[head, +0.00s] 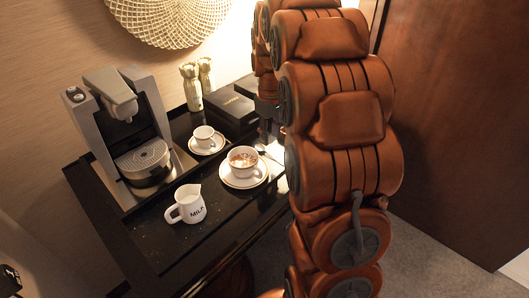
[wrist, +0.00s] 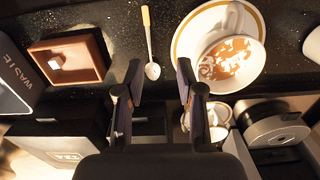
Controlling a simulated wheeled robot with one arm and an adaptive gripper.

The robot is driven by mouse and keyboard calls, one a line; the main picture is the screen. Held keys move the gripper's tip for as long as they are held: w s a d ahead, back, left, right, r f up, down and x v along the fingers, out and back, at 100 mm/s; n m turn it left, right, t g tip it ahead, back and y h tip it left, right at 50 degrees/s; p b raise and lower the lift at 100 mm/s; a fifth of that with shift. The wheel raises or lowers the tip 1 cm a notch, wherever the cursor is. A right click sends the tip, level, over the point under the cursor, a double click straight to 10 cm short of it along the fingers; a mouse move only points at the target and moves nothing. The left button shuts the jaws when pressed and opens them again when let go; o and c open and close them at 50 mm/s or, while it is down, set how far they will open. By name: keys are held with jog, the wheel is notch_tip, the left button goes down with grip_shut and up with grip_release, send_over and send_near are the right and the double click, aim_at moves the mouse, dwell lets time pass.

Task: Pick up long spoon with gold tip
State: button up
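The long spoon (wrist: 149,45) lies on the dark speckled counter in the wrist view, its gold tip pointing to the top edge and its bowl toward my gripper. My gripper (wrist: 160,78) is open and empty, with the spoon's bowl lined up between its two fingers in the picture. I cannot tell the height left between fingers and counter. In the head view a bit of the spoon (head: 266,152) shows beside the large cup, and my gripper (head: 268,108) is small and partly hidden by my arm.
A large cup on a saucer (wrist: 182,38) stands close right of the spoon. A brown square tray (wrist: 48,76) is to its left, near a waste box (wrist: 12,85). The milk jug (head: 187,207), small cup (head: 204,135) and coffee machine (head: 118,125) share the counter.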

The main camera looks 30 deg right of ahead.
aim_at(271, 155)
jog(key=shift+w+d+f, duration=0.35)
jog(key=shift+d, duration=0.3)
jog(key=shift+w+d+f+p, duration=0.15)
jog(key=shift+f+p, duration=0.75)
jog(key=shift+f, duration=1)
jog(key=shift+w+a+f+p, duration=0.1)
jog(key=shift+f+p, duration=0.75)
jog(key=shift+f, duration=1.05)
grip_shut()
